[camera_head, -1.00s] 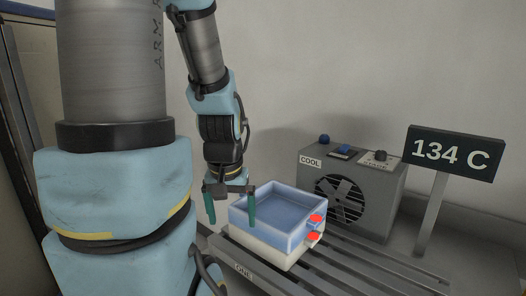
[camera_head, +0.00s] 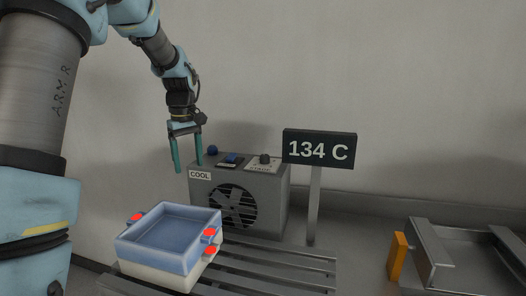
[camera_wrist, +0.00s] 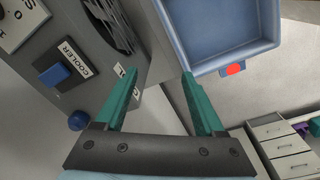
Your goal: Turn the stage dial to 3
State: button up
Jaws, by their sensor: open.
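The stage dial (camera_head: 265,158) is a dark knob on a pale plate on top of the grey cooler box (camera_head: 270,197), at its right end. In the wrist view only part of its plate (camera_wrist: 18,24) shows at the upper left corner. My gripper (camera_head: 187,168) is open and empty, with two green fingers pointing down. It hangs just left of the cooler box, apart from it and from the dial. In the wrist view the open fingers (camera_wrist: 160,75) show between the cooler box and the blue tray. The dial's setting is too small to read.
A blue switch (camera_head: 231,158) and a round blue knob (camera_head: 212,150) also sit on the box top. A sign (camera_head: 319,148) reading 134 C stands at its right. The blue and white tray (camera_head: 160,256) with red clips is on slats in front. Metal rails (camera_head: 440,245) lie at right.

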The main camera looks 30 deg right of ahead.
jog(key=w+d+r+n, duration=0.1)
jog(key=w+d+r, duration=0.1)
jog(key=d, duration=0.5)
jog(key=w+d+r+n, duration=0.1)
jog(key=d+r+n, duration=0.15)
jog(key=d, duration=0.35)
jog(key=n+p, duration=0.2)
jog(key=n, duration=0.1)
send_near(265, 155)
jog(key=shift+g, duration=0.4)
jog(key=f, duration=0.3)
jog(key=f+p, duration=0.1)
jog(key=f, duration=0.5)
jog(key=shift+w+d, duration=0.1)
jog(key=shift+w, duration=0.25)
grip_shut()
